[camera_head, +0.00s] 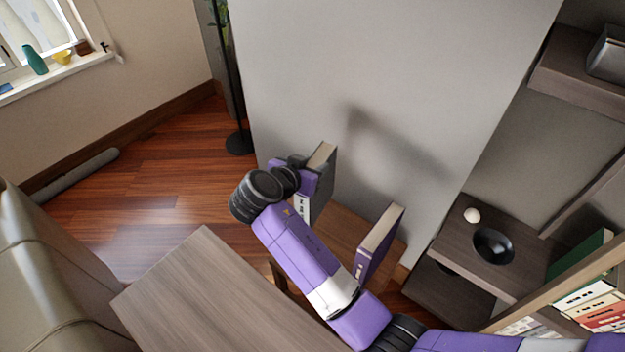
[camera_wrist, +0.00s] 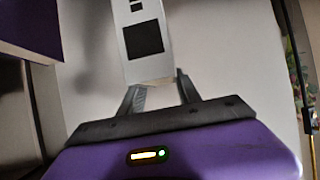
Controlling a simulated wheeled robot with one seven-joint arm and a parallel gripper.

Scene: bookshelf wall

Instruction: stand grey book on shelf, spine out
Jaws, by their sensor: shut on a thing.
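The grey book (camera_head: 321,188) is in my gripper in the head view. It looks roughly upright, with its pale page edge at the top and a pale spine with black marks facing the lower left. In the wrist view its light spine with a black square (camera_wrist: 144,42) stands between the fingers. My gripper (camera_wrist: 160,84) is shut on the book's near end. In the head view my wrist hides the fingertips and part of the book. Whether the book's lower end touches anything, I cannot tell.
A purple book (camera_head: 374,250) stands upright on a low brown wooden surface (camera_head: 345,228) by the grey wall. At right, a shelf (camera_head: 455,240) bears a black bowl (camera_head: 492,246) and a white ball (camera_head: 472,215). A wooden table (camera_head: 205,300) lies at front left.

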